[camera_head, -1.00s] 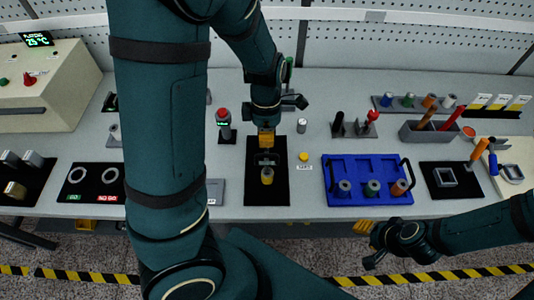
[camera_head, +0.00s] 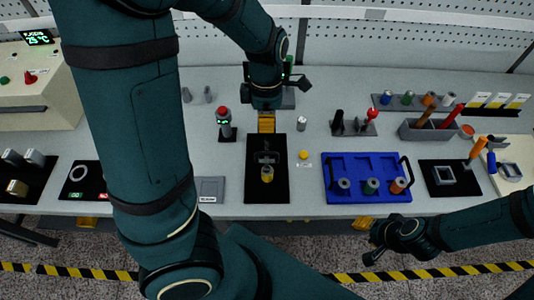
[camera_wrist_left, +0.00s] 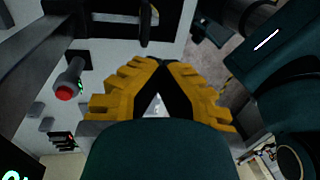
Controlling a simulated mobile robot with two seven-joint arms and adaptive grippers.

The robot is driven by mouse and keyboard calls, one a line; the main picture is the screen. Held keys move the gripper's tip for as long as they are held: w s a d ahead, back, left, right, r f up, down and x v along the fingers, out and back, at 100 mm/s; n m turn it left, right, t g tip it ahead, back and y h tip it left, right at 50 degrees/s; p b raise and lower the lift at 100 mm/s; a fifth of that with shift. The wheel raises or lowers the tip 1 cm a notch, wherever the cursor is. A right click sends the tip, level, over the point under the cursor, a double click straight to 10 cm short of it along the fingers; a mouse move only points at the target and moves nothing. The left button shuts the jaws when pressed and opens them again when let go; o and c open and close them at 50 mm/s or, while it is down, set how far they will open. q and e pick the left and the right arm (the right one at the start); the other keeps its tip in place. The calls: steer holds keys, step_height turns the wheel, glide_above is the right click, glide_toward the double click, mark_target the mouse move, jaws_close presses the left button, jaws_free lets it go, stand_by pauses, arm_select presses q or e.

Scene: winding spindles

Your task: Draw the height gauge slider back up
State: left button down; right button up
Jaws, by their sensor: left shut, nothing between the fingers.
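What looks like the height gauge (camera_head: 266,157) stands on a black mat (camera_head: 254,190) at the middle of the bench, its small grey slider part close above a brass spindle (camera_head: 267,175). I cannot tell whether slider and spindle touch. My left gripper (camera_head: 267,130) is just behind and above the gauge, apart from it in the picture. In the left wrist view its yellow fingers (camera_wrist_left: 160,66) meet at the tips, shut and empty. My right gripper (camera_head: 363,223) is low in front of the bench edge; its finger gap is too small to read.
A red-topped post (camera_head: 224,122) with a green display stands left of the mat. A yellow button (camera_head: 304,155) and a blue tray (camera_head: 352,197) with several spindles lie to the right. A grey plate (camera_head: 210,189) lies to the left.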

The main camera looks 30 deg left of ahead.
arm_select(q)
steer(key=shift+r, duration=1.9)
steer(key=c, duration=1)
jaws_free()
step_height(320, 180, up, 7)
steer(key=w, duration=0.1)
steer(key=shift+a, duration=0.4)
steer(key=shift+f, duration=0.1)
